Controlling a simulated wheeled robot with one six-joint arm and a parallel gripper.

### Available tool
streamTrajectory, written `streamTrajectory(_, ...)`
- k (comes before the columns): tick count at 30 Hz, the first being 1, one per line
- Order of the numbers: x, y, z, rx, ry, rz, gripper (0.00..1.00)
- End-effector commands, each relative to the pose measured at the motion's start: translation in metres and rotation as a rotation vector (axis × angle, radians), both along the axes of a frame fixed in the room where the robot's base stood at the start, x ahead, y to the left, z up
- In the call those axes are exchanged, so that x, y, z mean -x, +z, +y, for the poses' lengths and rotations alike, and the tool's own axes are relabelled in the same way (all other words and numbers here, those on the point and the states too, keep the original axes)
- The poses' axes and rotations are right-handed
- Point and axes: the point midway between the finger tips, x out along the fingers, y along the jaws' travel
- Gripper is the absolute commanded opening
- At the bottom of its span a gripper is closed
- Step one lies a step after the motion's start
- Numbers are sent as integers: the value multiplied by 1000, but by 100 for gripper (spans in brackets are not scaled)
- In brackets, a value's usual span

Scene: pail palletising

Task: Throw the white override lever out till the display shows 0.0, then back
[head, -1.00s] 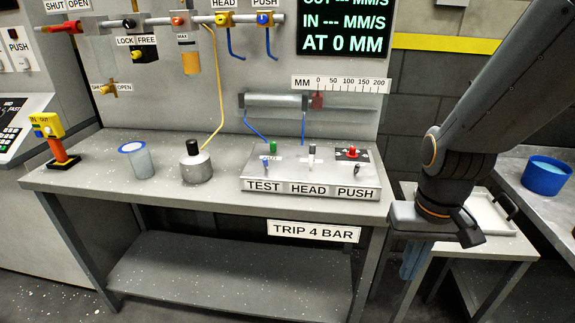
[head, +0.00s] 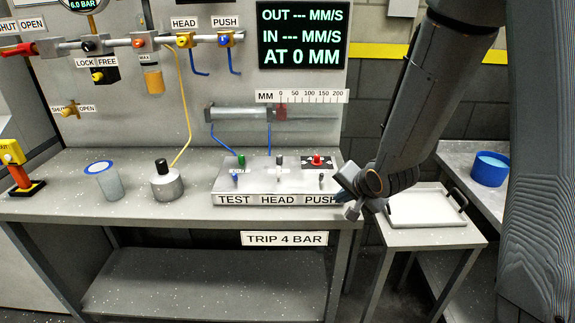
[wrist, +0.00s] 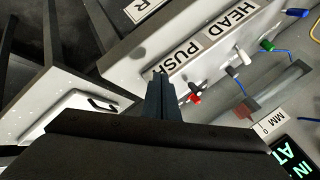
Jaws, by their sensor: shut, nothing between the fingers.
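The valve box (head: 230,185) labelled TEST, HEAD and PUSH stands on the bench. In the wrist view the white lever (wrist: 240,57) is beyond the red knob (wrist: 195,98). My gripper (head: 347,190) is at the box's right end, partly covering the PUSH label. Its fingers (wrist: 160,95) are shut and empty, apart from the white lever. The green-lettered display (head: 302,35) reads AT 0 MM, with dashes for OUT and IN. A gauge (head: 89,15) reads 6.0 BAR.
A cylinder (head: 240,113) and its MM scale (head: 300,96) are on the panel behind the box. A metal pot (head: 167,185) and a clear cup (head: 103,182) stand left on the bench. A tray (head: 425,208) sits on a side table at right, with a blue tub (head: 490,168) beyond.

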Motion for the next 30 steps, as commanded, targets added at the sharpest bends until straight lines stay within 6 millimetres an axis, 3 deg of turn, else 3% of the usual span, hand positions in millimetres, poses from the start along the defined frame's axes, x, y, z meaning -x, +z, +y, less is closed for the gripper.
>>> streamTrajectory(6, -33, 21, 45, -407, -88, -107, 0)
streamTrajectory(13, -39, 39, 79, -742, -116, -110, 0)
streamTrajectory(18, -39, 45, 88, -832, -120, -98, 0)
streamTrajectory(30, -42, 43, 91, -834, -119, -98, 0)
